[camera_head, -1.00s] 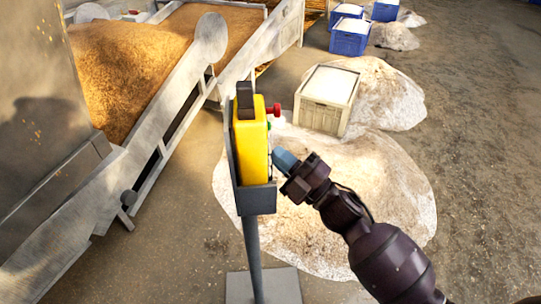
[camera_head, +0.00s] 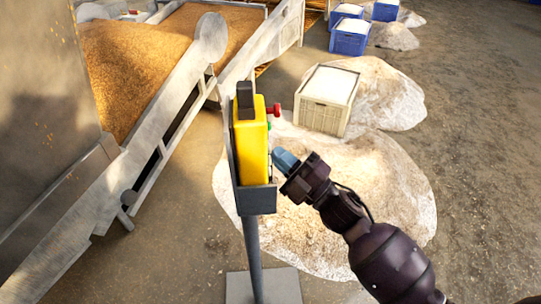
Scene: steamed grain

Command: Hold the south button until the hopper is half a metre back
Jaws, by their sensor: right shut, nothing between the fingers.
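A yellow control box (camera_head: 250,146) with a dark top sits in a grey holder on a post. On its right face are a red knob (camera_head: 274,110) and a small green button (camera_head: 269,126). My right gripper (camera_head: 284,160) is shut and empty, its blue-grey tip at the lower right face of the box. Any button there is hidden, so I cannot tell whether the tip presses one. The large metal body at the left (camera_head: 45,90), seemingly the hopper, is cut off by the picture edge. My left gripper is not in view.
A grain heap (camera_head: 135,65) lies in a railed metal trough (camera_head: 170,112) behind the box. A beige crate (camera_head: 324,116) stands on spilled pale grain (camera_head: 370,185). Blue crates (camera_head: 350,44) stand farther back. The floor at right is clear.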

